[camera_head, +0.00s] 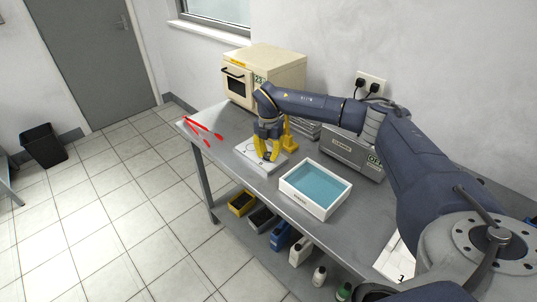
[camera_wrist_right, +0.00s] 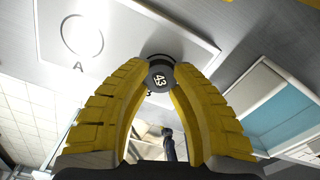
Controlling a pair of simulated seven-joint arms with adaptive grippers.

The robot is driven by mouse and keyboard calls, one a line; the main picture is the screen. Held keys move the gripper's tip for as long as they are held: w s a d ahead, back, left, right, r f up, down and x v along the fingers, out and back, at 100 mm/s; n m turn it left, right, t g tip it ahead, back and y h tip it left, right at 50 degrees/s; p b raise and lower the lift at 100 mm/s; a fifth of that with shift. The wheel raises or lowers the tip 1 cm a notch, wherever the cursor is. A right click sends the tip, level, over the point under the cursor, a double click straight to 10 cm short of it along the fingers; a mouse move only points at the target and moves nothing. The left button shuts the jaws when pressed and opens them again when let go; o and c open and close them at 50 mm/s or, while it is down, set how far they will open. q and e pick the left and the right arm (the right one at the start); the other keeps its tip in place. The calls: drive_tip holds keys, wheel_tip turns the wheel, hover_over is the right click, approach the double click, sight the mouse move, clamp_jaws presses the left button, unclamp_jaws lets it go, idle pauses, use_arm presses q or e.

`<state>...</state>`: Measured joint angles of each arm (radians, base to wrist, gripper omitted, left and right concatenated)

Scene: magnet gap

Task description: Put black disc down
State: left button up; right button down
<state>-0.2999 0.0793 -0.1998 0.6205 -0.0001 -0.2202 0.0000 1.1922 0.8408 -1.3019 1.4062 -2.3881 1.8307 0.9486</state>
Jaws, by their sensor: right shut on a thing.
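My right gripper (camera_head: 267,152) is low over a white plate (camera_head: 264,171) on the bench, with its yellow fingers pointing down. In the right wrist view the fingers (camera_wrist_right: 161,73) are shut on a black disc (camera_wrist_right: 158,79) that bears the number 43. The plate shows there too (camera_wrist_right: 190,35), with a printed circle outline and the letter A to the left of the disc. The circle is empty. I cannot tell whether the disc touches the plate. My left gripper is not in view.
A white tray with a blue inside (camera_head: 342,195) stands right of the plate. A cream oven-like box (camera_head: 285,70) and a grey case (camera_head: 345,149) stand at the back. Red tools (camera_head: 203,127) lie at the bench's left end. Bins (camera_head: 241,203) sit below.

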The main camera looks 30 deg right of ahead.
sight(268, 155)
drive_tip(key=shift+f, duration=0.25)
drive_tip(key=c, duration=1.2)
unclamp_jaws()
drive_tip(key=shift+r, duration=0.1)
wheel_tip(268, 155, up, 12)
drive_tip(key=shift+r, duration=0.1)
